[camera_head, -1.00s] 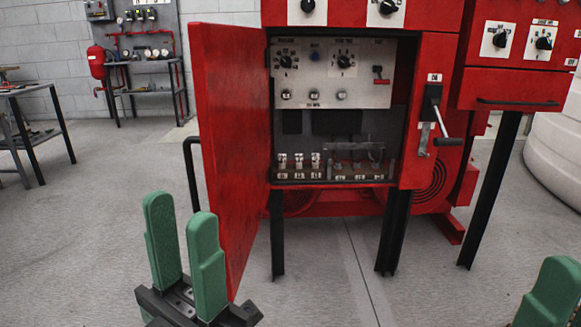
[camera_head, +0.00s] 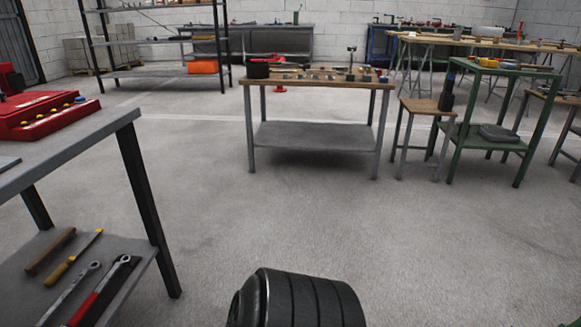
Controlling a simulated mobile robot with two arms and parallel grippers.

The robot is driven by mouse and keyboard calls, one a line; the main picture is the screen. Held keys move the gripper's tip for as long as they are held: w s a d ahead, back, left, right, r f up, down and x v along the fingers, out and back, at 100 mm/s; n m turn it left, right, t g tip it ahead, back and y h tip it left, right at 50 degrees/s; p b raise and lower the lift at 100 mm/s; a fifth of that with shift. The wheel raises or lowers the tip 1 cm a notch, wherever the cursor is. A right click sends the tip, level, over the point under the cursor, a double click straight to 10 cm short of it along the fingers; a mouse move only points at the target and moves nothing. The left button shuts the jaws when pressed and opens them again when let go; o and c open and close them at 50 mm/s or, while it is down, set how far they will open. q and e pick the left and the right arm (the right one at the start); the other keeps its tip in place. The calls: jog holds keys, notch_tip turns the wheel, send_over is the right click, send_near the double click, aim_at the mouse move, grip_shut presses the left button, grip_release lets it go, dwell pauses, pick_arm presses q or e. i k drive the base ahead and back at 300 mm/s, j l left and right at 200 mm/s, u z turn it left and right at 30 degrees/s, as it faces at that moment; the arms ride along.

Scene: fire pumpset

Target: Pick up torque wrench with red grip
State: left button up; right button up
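A wrench with a red grip (camera_head: 84,309) lies on the lower shelf of the grey table at the left. My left gripper is not in view. Only a green sliver, seemingly the tip of my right gripper (camera_head: 571,324), shows in the bottom right corner, far from the wrench; its opening cannot be seen.
A yellow-handled tool (camera_head: 70,261) and a wooden-handled piece (camera_head: 51,250) share the shelf. The grey table's (camera_head: 70,145) dark leg stands right of them. A wooden-topped workbench (camera_head: 316,84) and green cart (camera_head: 498,65) stand further back. Open floor lies between.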

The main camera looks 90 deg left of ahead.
aim_at(90, 301)
jog(key=u, duration=4.3)
jog(key=i+z, duration=0.2)
jog(key=z, duration=0.25)
jog(key=i+z, duration=0.25)
jog(key=z, duration=0.2)
